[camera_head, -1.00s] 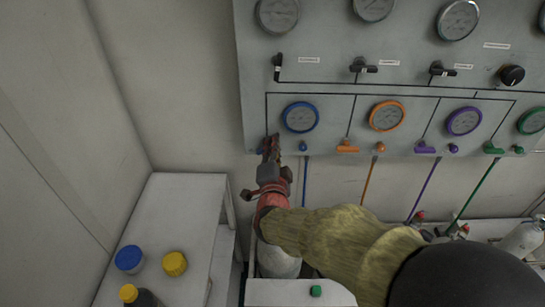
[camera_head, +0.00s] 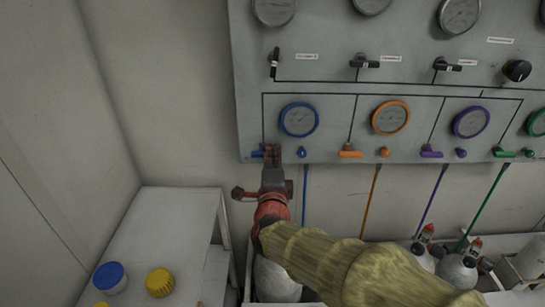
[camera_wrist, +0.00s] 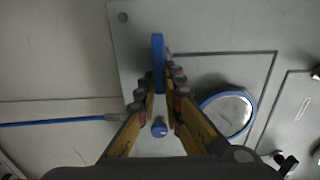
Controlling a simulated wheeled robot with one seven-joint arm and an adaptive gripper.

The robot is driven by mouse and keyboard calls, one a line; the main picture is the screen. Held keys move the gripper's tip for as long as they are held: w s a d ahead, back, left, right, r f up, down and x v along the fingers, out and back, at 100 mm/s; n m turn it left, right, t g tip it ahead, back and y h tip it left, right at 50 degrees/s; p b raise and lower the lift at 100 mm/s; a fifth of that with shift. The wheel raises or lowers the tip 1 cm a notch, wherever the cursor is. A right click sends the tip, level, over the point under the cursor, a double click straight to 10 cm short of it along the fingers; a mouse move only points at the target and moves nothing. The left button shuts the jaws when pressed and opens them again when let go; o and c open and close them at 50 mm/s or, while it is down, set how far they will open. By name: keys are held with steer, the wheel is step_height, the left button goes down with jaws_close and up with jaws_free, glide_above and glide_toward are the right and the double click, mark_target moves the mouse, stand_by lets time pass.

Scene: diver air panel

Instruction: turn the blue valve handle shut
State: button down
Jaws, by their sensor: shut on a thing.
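The blue valve handle (camera_head: 257,153) is on the lower left of the grey panel, below the blue-rimmed gauge (camera_head: 299,119). It lies roughly level, and its left end shows past my fingers. My gripper (camera_head: 272,150) is shut on the handle. In the wrist view the blue handle (camera_wrist: 157,50) stands out between the fingertips of my gripper (camera_wrist: 161,80), with its far end free. My fingers hide the handle's pivot in the head view.
A small blue knob (camera_head: 302,152) sits just right of my fingers. Orange (camera_head: 350,154), purple (camera_head: 431,154) and green (camera_head: 503,153) handles line the panel further right. A white bench (camera_head: 180,210) with blue and yellow lids stands at lower left. Gas cylinders stand below the panel.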

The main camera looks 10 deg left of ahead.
steer(key=shift+f, duration=0.15)
steer(key=c, duration=2)
jaws_free()
steer(key=shift+o, duration=0.5)
steer(key=v, duration=1.2)
